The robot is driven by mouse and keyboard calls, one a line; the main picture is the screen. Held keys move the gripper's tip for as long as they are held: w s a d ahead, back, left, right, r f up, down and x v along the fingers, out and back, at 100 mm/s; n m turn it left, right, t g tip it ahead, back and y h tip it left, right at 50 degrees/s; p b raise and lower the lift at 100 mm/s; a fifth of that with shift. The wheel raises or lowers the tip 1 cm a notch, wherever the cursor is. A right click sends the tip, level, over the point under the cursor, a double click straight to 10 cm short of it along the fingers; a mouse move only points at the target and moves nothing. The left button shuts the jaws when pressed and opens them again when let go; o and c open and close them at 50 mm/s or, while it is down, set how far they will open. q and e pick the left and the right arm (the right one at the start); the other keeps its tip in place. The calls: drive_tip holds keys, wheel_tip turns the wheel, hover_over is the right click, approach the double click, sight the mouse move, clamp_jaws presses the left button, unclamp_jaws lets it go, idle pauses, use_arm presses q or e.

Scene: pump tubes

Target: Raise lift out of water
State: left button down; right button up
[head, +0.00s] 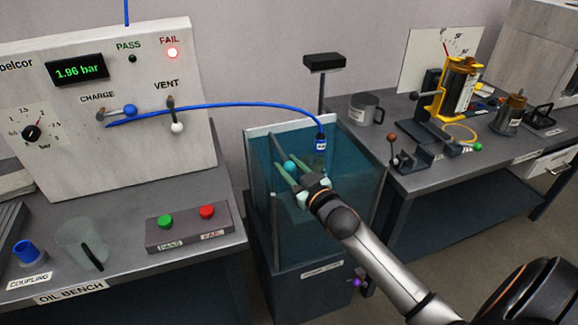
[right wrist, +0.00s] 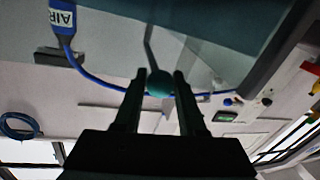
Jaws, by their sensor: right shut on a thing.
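The water tank (head: 264,150) stands between the two benches, with blue-green clear walls. A teal ball knob (head: 290,166) on a thin rod, seemingly the lift's handle, is at the tank. My right gripper (head: 284,171) reaches in from the lower right and is shut on this knob. In the right wrist view the knob (right wrist: 159,83) sits between the two fingertips, with the rod running up from it. The rest of the lift is hard to make out through the tank. My left gripper is not in view.
A blue hose (head: 230,106) arches from the test panel (head: 110,155) to a blue AIR connector (head: 320,143) close beside my gripper. The panel reads 1.96 bar and its red FAIL lamp (head: 172,52) is lit. The right bench (head: 410,165) holds a lever fixture (head: 402,155).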

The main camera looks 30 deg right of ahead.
clamp_jaws()
idle(0.8)
